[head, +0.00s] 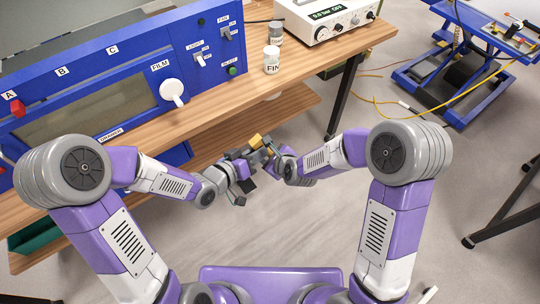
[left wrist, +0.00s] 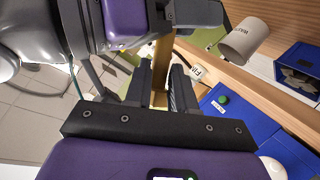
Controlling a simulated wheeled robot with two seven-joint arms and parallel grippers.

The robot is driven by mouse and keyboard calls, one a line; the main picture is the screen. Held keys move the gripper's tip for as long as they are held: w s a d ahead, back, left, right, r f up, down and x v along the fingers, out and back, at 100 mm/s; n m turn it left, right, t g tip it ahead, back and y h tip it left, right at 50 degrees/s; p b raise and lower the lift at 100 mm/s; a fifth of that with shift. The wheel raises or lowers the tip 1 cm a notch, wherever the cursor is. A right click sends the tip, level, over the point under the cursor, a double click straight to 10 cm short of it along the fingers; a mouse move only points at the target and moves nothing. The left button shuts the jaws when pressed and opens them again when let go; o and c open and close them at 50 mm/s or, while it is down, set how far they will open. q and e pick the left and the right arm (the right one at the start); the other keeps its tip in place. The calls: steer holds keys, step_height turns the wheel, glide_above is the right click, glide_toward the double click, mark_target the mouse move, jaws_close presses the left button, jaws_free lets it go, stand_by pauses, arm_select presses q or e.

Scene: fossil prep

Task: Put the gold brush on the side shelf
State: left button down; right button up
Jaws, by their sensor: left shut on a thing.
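The gold brush (head: 255,141) shows in the head view as a small gold piece between my two grippers, most of it hidden. In the left wrist view its gold shaft (left wrist: 160,70) stands between the two dark fingers. My left gripper (head: 246,154) is shut on it, in front of the bench. My right gripper (head: 270,150) is close beside it from the right. Whether its fingers are open or touch the brush is unclear. I cannot tell for certain which surface is the side shelf.
The wooden bench (head: 240,81) carries a blue cabinet (head: 190,45), a white jar (head: 271,62) and a white instrument (head: 325,20). A lower wooden board (head: 300,104) runs under it. A blue lift cart (head: 455,75) stands at the right. Cables cross the floor beside it.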

steer(key=c, duration=0.7)
arm_select(q)
steer(key=c, duration=0.9)
jaws_free()
arm_select(e)
jaws_close()
arm_select(q)
steer(key=shift+o, duration=0.2)
